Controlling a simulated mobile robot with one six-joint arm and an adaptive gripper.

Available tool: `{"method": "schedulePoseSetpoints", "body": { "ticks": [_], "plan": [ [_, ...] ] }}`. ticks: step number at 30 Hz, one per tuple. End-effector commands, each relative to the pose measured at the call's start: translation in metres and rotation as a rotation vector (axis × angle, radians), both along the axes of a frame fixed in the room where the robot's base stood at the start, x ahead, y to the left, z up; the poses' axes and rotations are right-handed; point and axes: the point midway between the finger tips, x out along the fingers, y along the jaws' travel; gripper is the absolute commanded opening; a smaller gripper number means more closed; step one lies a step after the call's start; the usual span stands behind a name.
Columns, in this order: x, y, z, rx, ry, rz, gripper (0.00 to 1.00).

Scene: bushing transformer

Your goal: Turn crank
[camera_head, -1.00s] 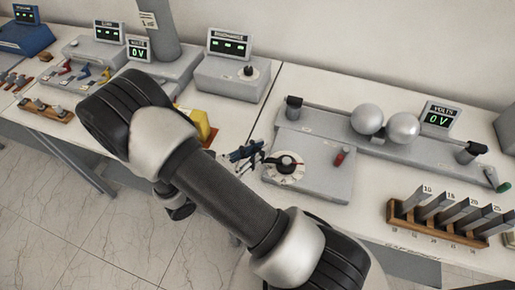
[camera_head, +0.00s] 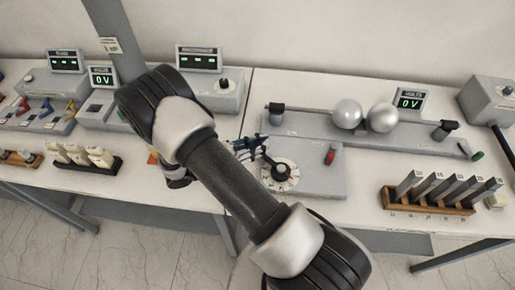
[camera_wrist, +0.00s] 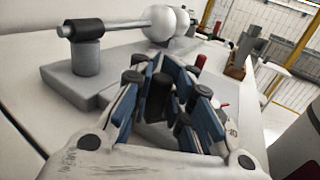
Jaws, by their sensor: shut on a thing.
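The crank is a black knob with a short arm (camera_head: 281,171) on a round white dial on a low grey box, right of centre in the head view. Its arm points up and left. My gripper (camera_head: 266,155) is at the far-left side of the dial, at the arm's outer end. In the wrist view, the blue finger pads of my gripper (camera_wrist: 176,98) close around an upright black grip (camera_wrist: 160,96). The fingers hide part of the grip, and the dial is not clear in this view.
A red post (camera_head: 330,155) stands on the same box. Behind is a long grey base with two metal spheres (camera_head: 364,115) and a display (camera_head: 410,101) reading 0 V. A wooden rack of grey bars (camera_head: 430,205) stands to the right. My arm hides bench to the left.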

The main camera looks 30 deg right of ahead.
Motion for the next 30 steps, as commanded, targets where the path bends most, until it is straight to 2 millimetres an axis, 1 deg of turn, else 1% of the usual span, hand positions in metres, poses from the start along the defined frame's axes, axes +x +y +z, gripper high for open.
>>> {"method": "schedulePoseSetpoints", "body": {
  "ticks": [1,12,19,30],
  "plan": [
    [0.004,-0.004,0.002,-0.001,-0.004,0.007,0.0],
    [0.004,-0.026,0.002,-0.002,-0.006,0.007,0.0],
    [0.003,-0.032,0.002,-0.003,-0.005,0.008,0.0],
    [0.002,-0.034,0.002,-0.004,-0.004,0.007,0.0]
  ]
}}
